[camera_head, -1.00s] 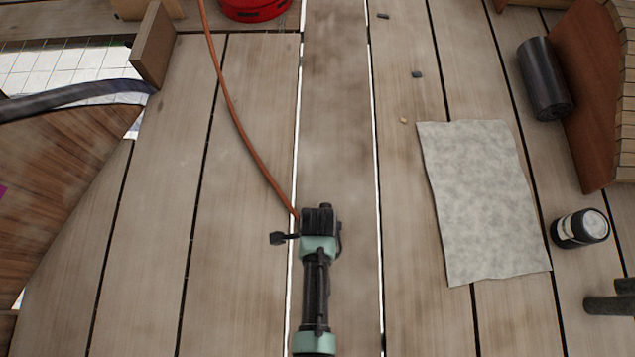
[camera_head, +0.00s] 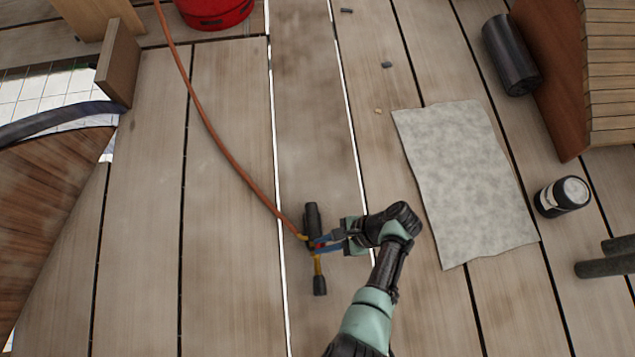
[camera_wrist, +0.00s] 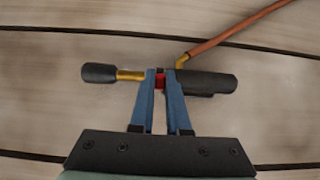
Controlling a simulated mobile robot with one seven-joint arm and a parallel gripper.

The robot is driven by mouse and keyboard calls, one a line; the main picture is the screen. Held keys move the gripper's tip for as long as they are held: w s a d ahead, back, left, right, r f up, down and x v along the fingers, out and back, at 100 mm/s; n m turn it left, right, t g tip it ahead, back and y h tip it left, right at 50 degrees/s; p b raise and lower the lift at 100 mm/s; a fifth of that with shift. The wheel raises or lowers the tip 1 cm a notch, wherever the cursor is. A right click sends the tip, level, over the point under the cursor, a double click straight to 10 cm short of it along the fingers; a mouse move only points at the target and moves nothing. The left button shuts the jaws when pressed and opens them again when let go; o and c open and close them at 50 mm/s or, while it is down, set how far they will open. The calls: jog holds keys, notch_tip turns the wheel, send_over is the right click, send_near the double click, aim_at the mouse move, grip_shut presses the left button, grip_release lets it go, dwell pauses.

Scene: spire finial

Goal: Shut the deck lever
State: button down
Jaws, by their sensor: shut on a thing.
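A black hose-end tool (camera_head: 312,217) lies low over the deck boards, with a brass stem and a black end piece (camera_head: 320,285). It also shows in the wrist view, with its black body (camera_wrist: 210,81) at right and the black end piece (camera_wrist: 99,73) at left. My gripper (camera_head: 318,243) reaches it from the right. In the wrist view its blue fingers (camera_wrist: 161,84) are shut around a small red part (camera_wrist: 160,79) between stem and body. I cannot tell for sure which part is the deck lever; no other lever stands out.
An orange hose (camera_head: 217,136) runs from the tool to the top left. A grey sheet (camera_head: 465,180) lies to the right, with a black can (camera_head: 562,196) and a dark roll (camera_head: 511,55) beyond. A red bucket (camera_head: 215,12) stands at the top.

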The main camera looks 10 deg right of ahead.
jog(key=y+b, duration=0.1)
jog(key=b, duration=0.1)
jog(key=d+f+y+b, duration=0.1)
jog(key=y+b, duration=0.1)
jog(key=b, duration=0.1)
jog(key=shift+w+d+f, duration=0.1)
jog(key=shift+d+f, duration=0.15)
jog(key=shift+d, duration=0.05)
jog(key=shift+d+y+b, duration=0.25)
jog(key=shift+y+b, duration=0.45)
jog(key=shift+b, duration=0.45)
jog(key=c, duration=0.9)
grip_release()
jog(key=shift+r, duration=0.1)
